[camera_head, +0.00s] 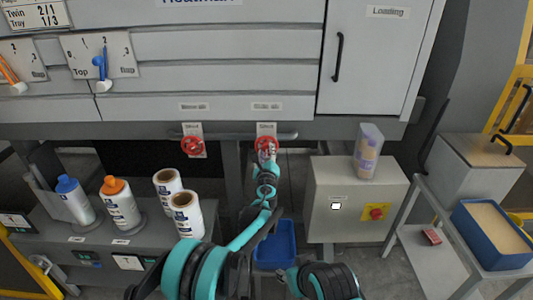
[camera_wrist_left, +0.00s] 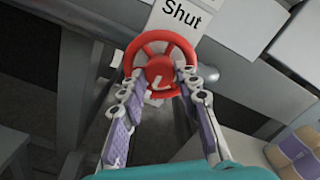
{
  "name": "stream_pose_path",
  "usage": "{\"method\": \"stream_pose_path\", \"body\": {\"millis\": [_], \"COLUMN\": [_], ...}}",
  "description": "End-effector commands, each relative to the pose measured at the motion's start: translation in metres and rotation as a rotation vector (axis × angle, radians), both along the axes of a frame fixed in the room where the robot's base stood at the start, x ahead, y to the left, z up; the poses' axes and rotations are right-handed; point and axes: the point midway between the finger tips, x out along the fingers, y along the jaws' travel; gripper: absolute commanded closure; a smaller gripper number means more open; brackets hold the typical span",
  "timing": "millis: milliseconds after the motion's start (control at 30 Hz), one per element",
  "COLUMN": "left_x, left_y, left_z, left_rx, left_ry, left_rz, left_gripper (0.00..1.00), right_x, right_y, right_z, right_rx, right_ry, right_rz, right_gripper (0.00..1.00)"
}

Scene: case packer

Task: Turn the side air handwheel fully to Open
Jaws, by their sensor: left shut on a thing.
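Two red handwheels hang below the machine's lower edge, a left one (camera_head: 192,146) and a right one (camera_head: 265,144). Labels above them are too small to read surely. My left gripper (camera_head: 266,158) is at the right handwheel and partly covers it. In the left wrist view the red handwheel (camera_wrist_left: 160,44) has a round hub with a pale mark, and a white plate reading "Shut" (camera_wrist_left: 182,14) stands above it. The two fingers of my left gripper (camera_wrist_left: 163,84) hold the wheel from both sides of its lower part. My right gripper is not in view.
A horizontal rail (camera_head: 225,137) runs by the wheels. Bottles and rolls (camera_head: 186,213) stand at left. A blue bin (camera_head: 275,246) is below.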

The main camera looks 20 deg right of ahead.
Motion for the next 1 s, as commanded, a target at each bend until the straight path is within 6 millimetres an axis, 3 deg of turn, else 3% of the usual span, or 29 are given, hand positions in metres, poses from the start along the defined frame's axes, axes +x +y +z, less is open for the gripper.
{"method": "stream_pose_path", "body": {"millis": [33, 67, 133, 433, 567, 1000], "left_x": [-0.001, -0.001, -0.001, -0.001, -0.01, -0.095], "left_y": [0.0, 0.0, 0.0, 0.0, 0.002, 0.027], "left_z": [-0.001, -0.001, -0.001, 0.0, 0.0, -0.001], "left_rx": [0.0, 0.0, -0.001, -0.001, -0.001, -0.001], "left_ry": [0.001, 0.001, 0.001, 0.0, 0.0, 0.0], "left_rz": [-0.001, -0.001, -0.001, 0.0, -0.001, -0.001], "left_gripper": [0.97, 0.66, 0.47, 0.47, 0.47, 0.47], "right_x": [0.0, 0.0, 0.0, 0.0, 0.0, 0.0], "right_y": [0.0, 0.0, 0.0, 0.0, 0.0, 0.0], "right_z": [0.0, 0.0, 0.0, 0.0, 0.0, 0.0], "right_rx": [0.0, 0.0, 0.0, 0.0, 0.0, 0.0], "right_ry": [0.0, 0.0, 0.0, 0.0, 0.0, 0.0], "right_rz": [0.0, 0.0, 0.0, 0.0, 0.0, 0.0], "right_gripper": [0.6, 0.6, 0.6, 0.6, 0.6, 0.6]}}
